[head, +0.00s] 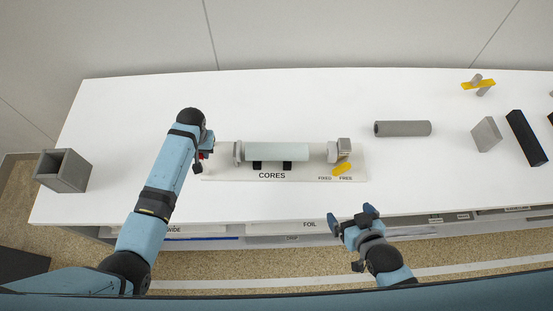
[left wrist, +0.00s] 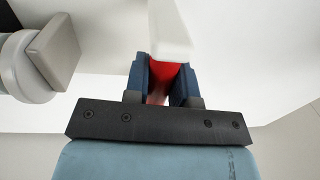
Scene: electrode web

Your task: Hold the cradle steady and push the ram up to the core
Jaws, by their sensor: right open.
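The cradle is a pale board (head: 220,173) marked CORES, with two black supports. A pale cylindrical core (head: 277,152) lies across it. A grey end piece (head: 238,152) stands at the core's left end. At its right end are a round flange and a grey block (head: 343,150), which looks like the ram; any small gap to the core is unclear. My left gripper (head: 206,155) is at the cradle's left end. In the left wrist view its fingers (left wrist: 163,85) close around a red part (left wrist: 163,72). My right gripper (head: 354,222) is open and empty, in front of the table edge.
A yellow lever (head: 342,169) sits by the FIXED and FREE labels. A grey open box (head: 62,170) is at far left. The table behind the cradle is clear.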

